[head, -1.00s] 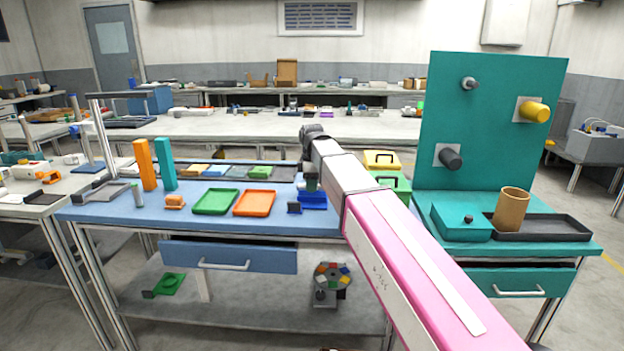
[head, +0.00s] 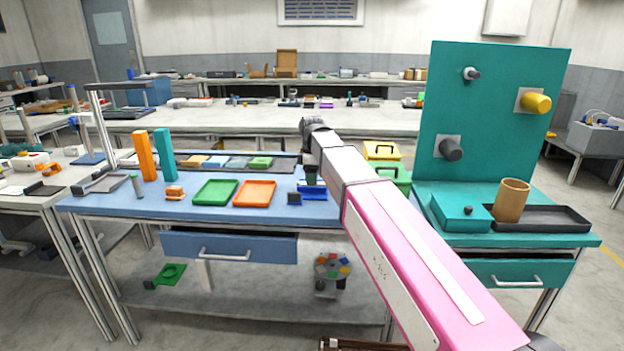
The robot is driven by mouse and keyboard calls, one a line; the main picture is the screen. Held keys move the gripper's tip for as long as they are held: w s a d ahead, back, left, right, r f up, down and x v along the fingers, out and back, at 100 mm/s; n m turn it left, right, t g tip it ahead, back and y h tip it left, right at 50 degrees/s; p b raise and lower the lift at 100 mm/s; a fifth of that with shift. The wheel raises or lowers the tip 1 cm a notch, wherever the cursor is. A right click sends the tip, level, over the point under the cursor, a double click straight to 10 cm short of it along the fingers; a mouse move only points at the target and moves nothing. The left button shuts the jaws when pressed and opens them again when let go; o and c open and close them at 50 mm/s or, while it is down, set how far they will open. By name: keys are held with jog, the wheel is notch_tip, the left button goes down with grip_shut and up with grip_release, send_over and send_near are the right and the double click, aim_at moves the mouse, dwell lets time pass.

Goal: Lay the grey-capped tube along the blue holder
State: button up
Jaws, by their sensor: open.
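A small upright grey tube (head: 137,186) stands near the left end of the blue table; its cap is too small to make out. A blue holder (head: 316,193) lies near the table's right end, beside my pink and grey arm. A dark upright piece (head: 311,175) shows just behind the holder, against my arm; I cannot tell what it is. My arm reaches forward over the right end of the table to a dark joint. My gripper is not visible; it seems hidden beyond the arm.
A green tray (head: 215,192) and an orange tray (head: 255,193) lie mid-table. Orange (head: 146,156) and teal (head: 165,155) posts stand at left. A small dark-blue block (head: 294,198) is left of the holder. A teal pegboard station (head: 490,110) stands at right.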

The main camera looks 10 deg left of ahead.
notch_tip(320, 180, up, 10)
dwell(0.5)
dwell(0.3)
